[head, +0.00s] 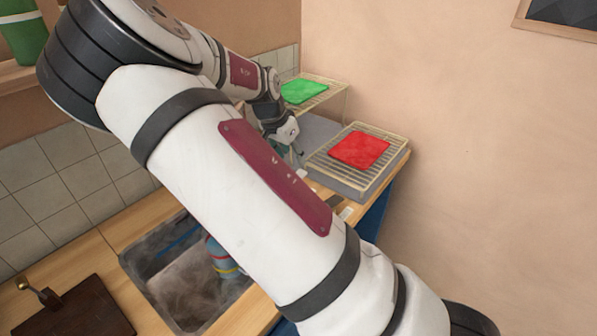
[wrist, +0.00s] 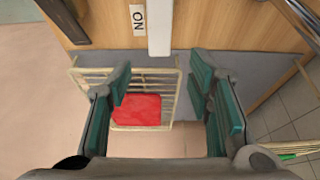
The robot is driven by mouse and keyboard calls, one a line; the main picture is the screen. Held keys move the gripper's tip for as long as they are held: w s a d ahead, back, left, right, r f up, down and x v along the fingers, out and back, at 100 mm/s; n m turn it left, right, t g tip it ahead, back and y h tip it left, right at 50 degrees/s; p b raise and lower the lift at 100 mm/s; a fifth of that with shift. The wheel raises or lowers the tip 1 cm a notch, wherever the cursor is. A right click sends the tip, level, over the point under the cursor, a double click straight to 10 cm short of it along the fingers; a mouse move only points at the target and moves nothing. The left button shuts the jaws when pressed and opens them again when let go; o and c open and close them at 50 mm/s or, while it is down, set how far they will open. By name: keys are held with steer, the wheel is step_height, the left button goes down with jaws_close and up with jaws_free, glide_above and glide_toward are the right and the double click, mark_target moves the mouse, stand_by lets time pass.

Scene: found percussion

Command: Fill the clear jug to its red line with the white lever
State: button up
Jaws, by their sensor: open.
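A vessel with blue, red and yellow bands (head: 222,258) stands in the sink, partly hidden behind my arm. I cannot tell for sure that it is the clear jug. In the wrist view a white bar (wrist: 160,28), which looks like the white lever, lies on the wooden surface at top centre, beside a label (wrist: 138,20) with upside-down lettering. My gripper (wrist: 164,84) is open and empty, its green-padded fingers spread either side below the bar. In the head view my gripper (head: 291,146) is small and partly hidden, near the wire racks.
A red cloth (head: 360,150) lies on a low wire rack; a green cloth (head: 303,91) lies on a rack behind. The grey sink (head: 150,268) is set in the wooden counter. A brown board (head: 85,312) and brass-knobbed fitting (head: 40,292) are at left. Walls bound the counter.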

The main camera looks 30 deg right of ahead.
steer(key=x, duration=0.8)
steer(key=shift+d+f, duration=0.1)
steer(key=shift+f, duration=0.3)
steer(key=shift+c, duration=0.3)
